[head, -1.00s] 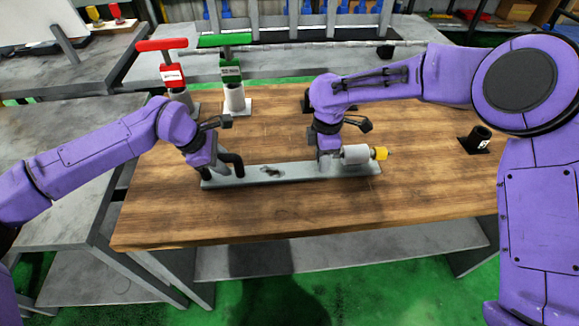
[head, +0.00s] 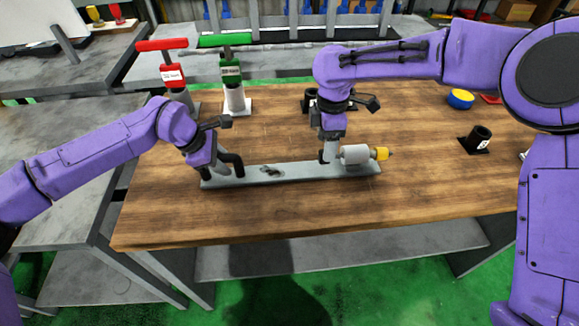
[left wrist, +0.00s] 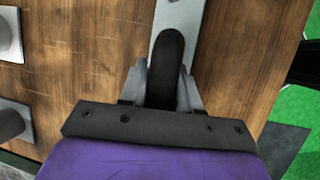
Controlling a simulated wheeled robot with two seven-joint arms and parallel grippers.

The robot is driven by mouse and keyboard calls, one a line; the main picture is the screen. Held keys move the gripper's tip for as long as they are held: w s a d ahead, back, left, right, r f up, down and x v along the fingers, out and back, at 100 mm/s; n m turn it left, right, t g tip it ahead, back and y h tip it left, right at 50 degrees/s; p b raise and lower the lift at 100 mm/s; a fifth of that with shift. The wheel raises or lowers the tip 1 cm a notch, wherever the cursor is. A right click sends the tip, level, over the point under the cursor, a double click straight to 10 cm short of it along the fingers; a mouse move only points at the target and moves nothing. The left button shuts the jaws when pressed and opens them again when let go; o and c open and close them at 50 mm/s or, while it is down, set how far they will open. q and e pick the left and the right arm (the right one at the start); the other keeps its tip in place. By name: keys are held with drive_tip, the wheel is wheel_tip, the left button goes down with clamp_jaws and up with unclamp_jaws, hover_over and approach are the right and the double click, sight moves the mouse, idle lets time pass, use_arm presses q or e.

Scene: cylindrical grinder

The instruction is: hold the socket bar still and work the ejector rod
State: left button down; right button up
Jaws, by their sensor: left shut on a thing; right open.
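The grey socket bar (head: 300,172) lies along the middle of the wooden table. A black curved handle (head: 238,163) stands at its left end, and a pale cylinder with a yellow tip (head: 382,154) lies at its right end. My left gripper (head: 222,168) is shut on the black handle; the left wrist view shows the handle (left wrist: 168,62) between its two fingers. My right gripper (head: 328,154) is open just left of the pale cylinder, over the bar. I cannot clearly tell the ejector rod apart there, and the gripper partly hides that spot. A small dark part sits mid-bar.
A red-handled tool (head: 165,62) and a green-handled tool (head: 232,75) stand in holders at the back left. A black holder (head: 477,138) and a blue-and-yellow round thing (head: 460,99) are at the right. The table front is clear.

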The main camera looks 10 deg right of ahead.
drive_tip(key=shift+r, duration=1.2)
use_arm(q)
drive_tip(key=c, duration=0.7)
unclamp_jaws()
drive_tip(key=v, duration=1.2)
drive_tip(key=shift+r, duration=0.1)
use_arm(e)
drive_tip(key=shift+r, duration=0.1)
